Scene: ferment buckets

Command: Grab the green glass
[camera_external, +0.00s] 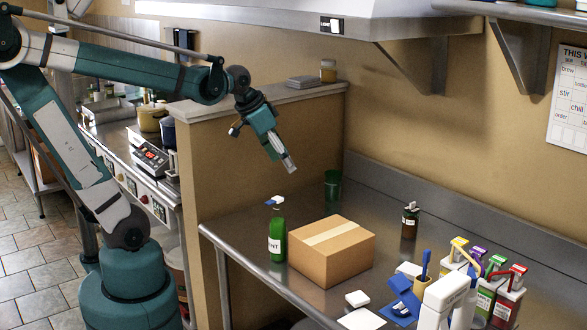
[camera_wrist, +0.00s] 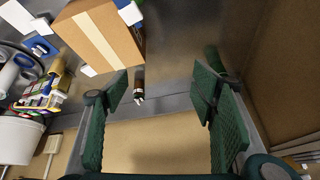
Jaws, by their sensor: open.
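The green glass (camera_external: 332,186) stands upright on the steel counter near the back corner, behind the cardboard box. In the wrist view a green piece that looks like the glass (camera_wrist: 213,56) shows just behind the right finger, mostly hidden. My gripper (camera_external: 289,166) is in the air above the counter, higher than the glass and to its left, pointing down and to the right. In the wrist view my gripper (camera_wrist: 160,92) has its two green fingers wide apart with nothing between them at the tips.
The cardboard box (camera_external: 330,252) sits in front of the glass. A green bottle (camera_external: 277,240) stands left of the box, and a small brown bottle (camera_external: 410,220) stands right of the glass. Several cartons (camera_external: 485,290) crowd the right. A partition wall (camera_external: 235,150) rises on the left.

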